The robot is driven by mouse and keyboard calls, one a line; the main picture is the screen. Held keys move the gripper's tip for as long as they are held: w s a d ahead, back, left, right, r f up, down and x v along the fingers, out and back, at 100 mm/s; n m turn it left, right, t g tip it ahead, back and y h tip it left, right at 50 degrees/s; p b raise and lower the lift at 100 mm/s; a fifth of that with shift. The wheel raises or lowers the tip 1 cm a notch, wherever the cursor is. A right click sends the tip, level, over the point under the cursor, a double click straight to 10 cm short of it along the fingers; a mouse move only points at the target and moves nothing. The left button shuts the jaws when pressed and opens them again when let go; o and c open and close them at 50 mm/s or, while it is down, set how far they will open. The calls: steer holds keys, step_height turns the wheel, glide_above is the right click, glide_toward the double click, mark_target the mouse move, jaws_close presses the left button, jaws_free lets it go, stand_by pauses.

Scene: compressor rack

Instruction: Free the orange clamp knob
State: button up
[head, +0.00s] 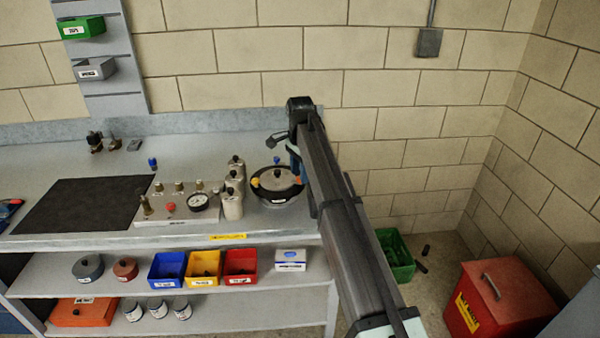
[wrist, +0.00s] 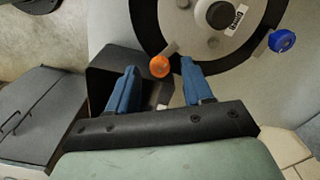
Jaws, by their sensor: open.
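The orange clamp knob (wrist: 160,67) sits at the rim of a round vessel with a black ring (wrist: 146,30) and a pale lid (wrist: 185,28). In the wrist view my gripper (wrist: 159,68) is open, with its blue fingertips to either side of the orange knob. Gaps show on both sides, and the right finger is nearer the rim. I cannot tell the height of the tips against the knob. A blue knob (wrist: 282,41) is on the rim farther right. In the head view a yellow knob (head: 255,182) shows at the rim, and my arm hides the vessel's right side.
Left of the vessel stand grey cylinders (head: 233,204) and a manifold block with a gauge (head: 198,201). A dark mat (head: 84,205) lies clear on the bench. A green crate (head: 396,256) and a red box (head: 497,304) stand on the floor at right.

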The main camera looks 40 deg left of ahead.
steer(key=shift+f, duration=0.3)
jaws_close()
stand_by(0.4)
